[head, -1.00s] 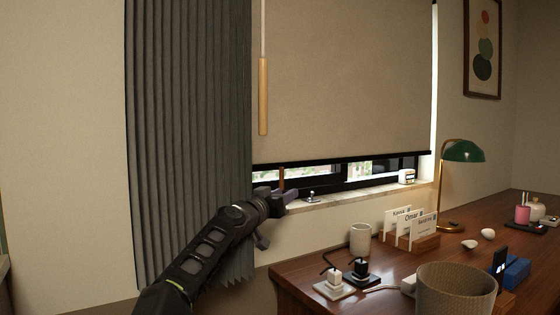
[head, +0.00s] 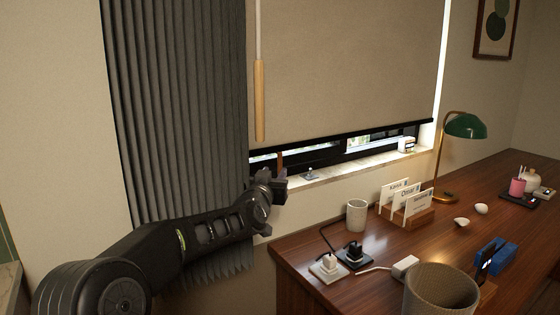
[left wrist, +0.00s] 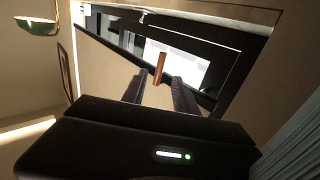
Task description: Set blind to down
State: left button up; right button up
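The beige roller blind (head: 350,60) covers most of the window. Its dark bottom bar (head: 345,137) hangs a little above the sill, leaving a bright strip of glass. A small wooden pull (head: 280,160) hangs at the bar's left part. My left gripper (head: 275,184) is at the pull's lower end. In the left wrist view, the wooden pull (left wrist: 158,68) stands between the two spread fingers (left wrist: 160,78), with a gap showing on each side. Contact cannot be seen. My right gripper is not in view.
A longer wooden wand (head: 259,100) hangs on a white cord by the grey curtain (head: 175,110). The stone sill (head: 350,167) holds a small metal item (head: 311,175) and a little clock-like box (head: 406,145). The desk (head: 400,245) carries cups, cards, plugs and a green lamp (head: 465,127).

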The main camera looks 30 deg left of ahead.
aim_at(279, 166)
pick_arm(q)
jog(key=shift+w, duration=0.1)
jog(key=shift+p+x, duration=0.55)
jog(key=shift+x, duration=3.3)
jog(key=shift+c, duration=0.2)
grip_shut()
